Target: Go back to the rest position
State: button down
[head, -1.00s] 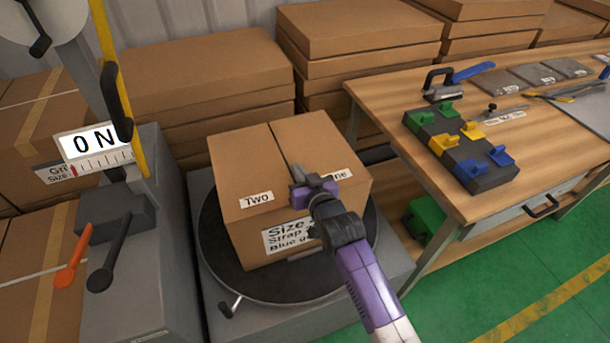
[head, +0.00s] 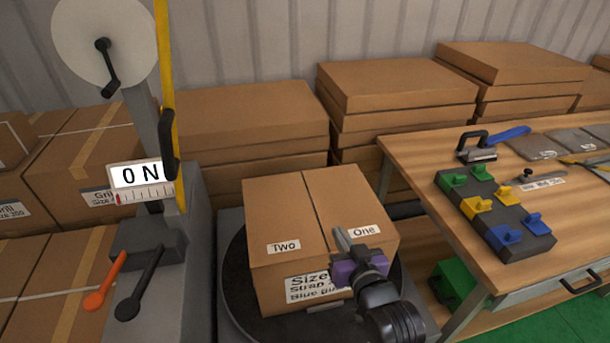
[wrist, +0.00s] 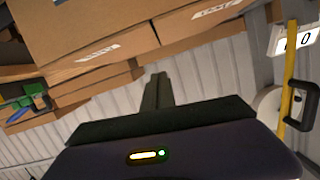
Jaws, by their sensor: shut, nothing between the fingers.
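My gripper (head: 344,241) is shut and empty. In the head view it shows in front of and over the right part of the cardboard box, near the label "One" (head: 365,231). I cannot tell whether it touches the box. The cardboard box (head: 268,194) sits closed on the black turntable (head: 236,285), with labels "Two" and "One" on top and a size label on its front. In the wrist view the shut fingers (wrist: 157,90) point up the picture, with box surfaces beyond them.
A wooden workbench (head: 425,160) with coloured clips (head: 479,204) stands at the right. Stacked cartons (head: 395,85) line the back wall.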

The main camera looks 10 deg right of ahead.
notch_tip(320, 180, up, 4)
jog(key=t, duration=0.2)
jog(key=s+d+n+g, duration=0.1)
jog(key=s+g, duration=0.1)
jog(key=s, duration=3.9)
jog(key=shift+s, duration=0.4)
